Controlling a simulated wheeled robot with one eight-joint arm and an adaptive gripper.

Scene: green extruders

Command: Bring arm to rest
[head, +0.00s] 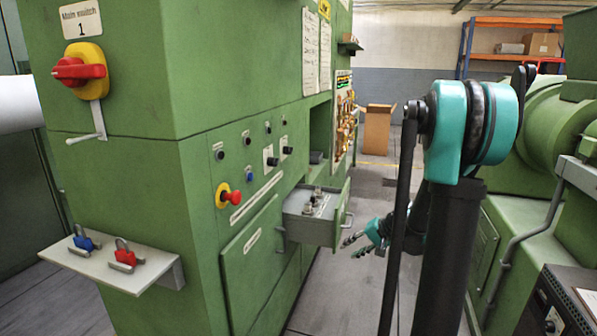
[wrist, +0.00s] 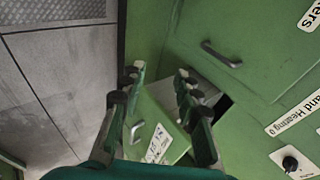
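My arm stands at the right in the head view, with a dark upright link and a teal joint (head: 470,130). My gripper (head: 356,245) reaches low and leftward beside the green machine, just right of the open drawer (head: 302,232). In the wrist view my gripper (wrist: 158,76) has its two fingers spread apart, with nothing between them. A green panel with a metal handle (wrist: 138,132) and a white label lies behind and below the fingers. I cannot tell whether the fingers touch anything.
A shelf (head: 125,280) on the machine carries a blue padlock (head: 84,242) and a red padlock (head: 126,257). A red main switch (head: 80,70) is above. Another green machine (head: 530,230) stands close at right. Floor (head: 375,190) shows between the machines.

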